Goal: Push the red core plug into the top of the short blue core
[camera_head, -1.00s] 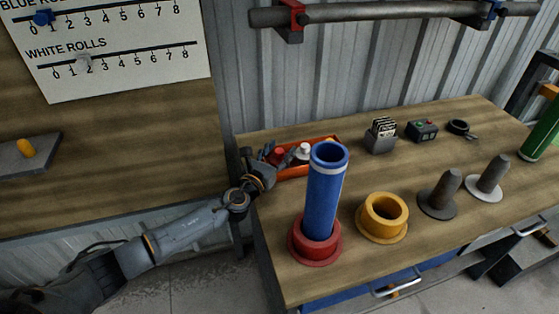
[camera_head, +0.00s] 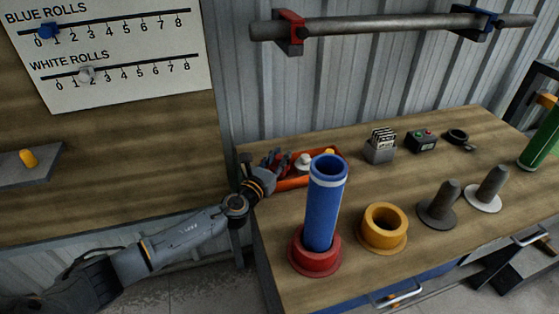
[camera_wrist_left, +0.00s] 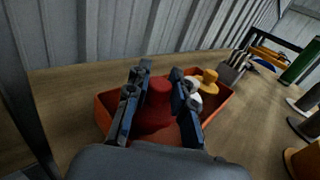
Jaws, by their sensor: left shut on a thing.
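The blue core (camera_head: 325,205) stands upright in a red flanged base (camera_head: 315,258) near the table's left edge, its top open, with a white band below the rim. My left gripper (camera_head: 275,162) is at the left end of the orange-red tray (camera_head: 297,183), behind and left of the blue core. In the left wrist view my left gripper (camera_wrist_left: 160,75) is shut on the red core plug (camera_wrist_left: 157,108), one finger on each side, inside the tray. In the head view the gripper hides the plug. My right gripper is not in view.
A white plug (camera_head: 304,163) and a yellow plug (camera_wrist_left: 209,80) share the tray. A yellow flanged ring (camera_head: 383,228) and two grey posts (camera_head: 438,206) stand to the right. A card holder (camera_head: 379,147) and a button box (camera_head: 421,139) are behind.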

